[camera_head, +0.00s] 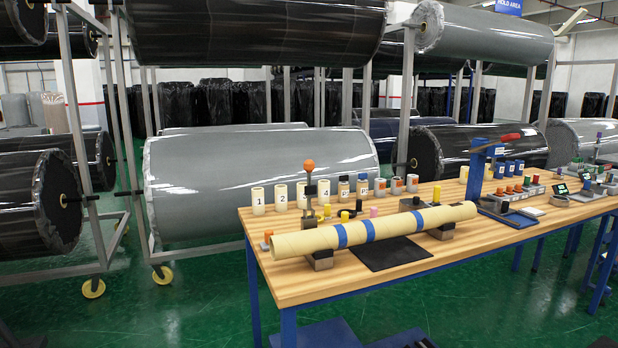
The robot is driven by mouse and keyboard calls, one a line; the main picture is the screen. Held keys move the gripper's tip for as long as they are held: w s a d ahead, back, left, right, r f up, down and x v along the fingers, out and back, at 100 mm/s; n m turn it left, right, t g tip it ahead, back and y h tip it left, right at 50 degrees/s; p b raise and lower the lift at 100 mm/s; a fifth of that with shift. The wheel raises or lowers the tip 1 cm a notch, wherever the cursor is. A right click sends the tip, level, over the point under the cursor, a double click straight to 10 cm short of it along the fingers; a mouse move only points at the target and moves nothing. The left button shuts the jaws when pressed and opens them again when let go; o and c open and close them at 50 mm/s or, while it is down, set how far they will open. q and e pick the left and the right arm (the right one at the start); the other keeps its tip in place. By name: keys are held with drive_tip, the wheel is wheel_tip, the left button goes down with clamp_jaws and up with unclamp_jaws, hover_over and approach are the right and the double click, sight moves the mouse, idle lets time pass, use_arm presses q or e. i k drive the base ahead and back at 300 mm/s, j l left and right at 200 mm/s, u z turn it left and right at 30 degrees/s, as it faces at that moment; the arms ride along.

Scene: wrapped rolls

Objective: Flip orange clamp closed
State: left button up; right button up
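The likely orange clamp is a dark upright lever with an orange ball knob (309,166) on top. It stands at the left part of the wooden workbench (350,285), and its lever points straight up. Its base is partly hidden behind a long cream tube (300,243) with blue bands, which lies across two dark support blocks. A small orange-topped block (268,234) sits at the bench's left edge. Neither of my grippers is in view.
Numbered cream cylinders (258,200) and small bottles line the bench's back. A black mat (392,254) lies under the tube. A blue press (478,165) with a red handle stands to the right. Racks of large wrapped rolls (255,175) stand behind. Green floor is open at front left.

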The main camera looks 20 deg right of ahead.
sight(309, 165)
drive_tip(key=i+l, duration=0.1)
drive_tip(key=i, duration=1.15)
drive_tip(key=z, duration=1.6)
